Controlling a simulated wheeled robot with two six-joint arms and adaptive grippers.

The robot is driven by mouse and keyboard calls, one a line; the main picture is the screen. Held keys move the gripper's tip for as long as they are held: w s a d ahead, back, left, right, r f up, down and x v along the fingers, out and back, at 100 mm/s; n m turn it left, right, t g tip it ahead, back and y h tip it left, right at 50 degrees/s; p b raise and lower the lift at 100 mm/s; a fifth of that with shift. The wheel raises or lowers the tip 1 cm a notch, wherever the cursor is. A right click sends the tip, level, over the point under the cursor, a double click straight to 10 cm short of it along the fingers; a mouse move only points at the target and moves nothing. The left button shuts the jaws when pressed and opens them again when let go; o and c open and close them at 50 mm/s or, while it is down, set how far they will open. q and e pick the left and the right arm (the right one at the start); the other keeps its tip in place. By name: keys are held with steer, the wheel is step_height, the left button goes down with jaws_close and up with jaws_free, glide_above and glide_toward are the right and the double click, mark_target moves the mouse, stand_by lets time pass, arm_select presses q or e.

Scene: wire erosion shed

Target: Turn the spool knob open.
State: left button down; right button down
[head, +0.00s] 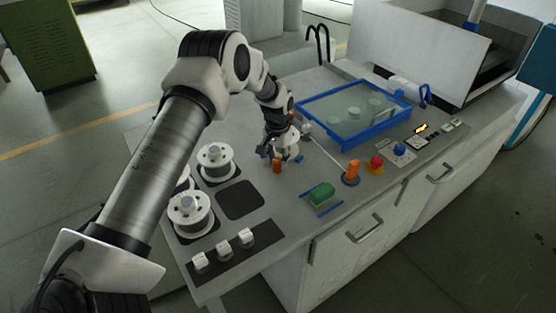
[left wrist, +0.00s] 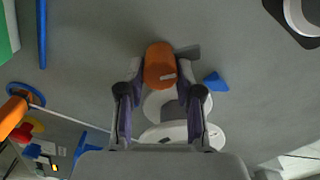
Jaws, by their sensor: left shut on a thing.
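The orange spool knob (head: 277,166) is under my left gripper on the grey bench top. In the left wrist view the orange knob (left wrist: 159,68) lies between the fingertips, with a small white label on its side. My left gripper (head: 278,156) is shut on it; it also shows in the left wrist view (left wrist: 160,92). White round discs (left wrist: 165,132) of a spool show behind the knob, between the fingers. A small blue wedge mark (left wrist: 215,82) lies beside the knob. The knob's base is partly hidden. My right gripper is not in view.
White spools (head: 215,161) stand left of the gripper, beside a dark empty pad (head: 240,200). To the right are another orange handle (head: 352,170), a red button (head: 376,161), a blue knob (head: 400,149) and a green block (head: 322,193). A blue-rimmed tank (head: 331,91) stands behind.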

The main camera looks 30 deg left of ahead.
mark_target(277, 160)
arm_select(q)
steer(key=shift+s+f, duration=0.1)
steer(key=c, duration=0.8)
jaws_free()
steer(key=shift+o, duration=0.2)
step_height(277, 160, up, 12)
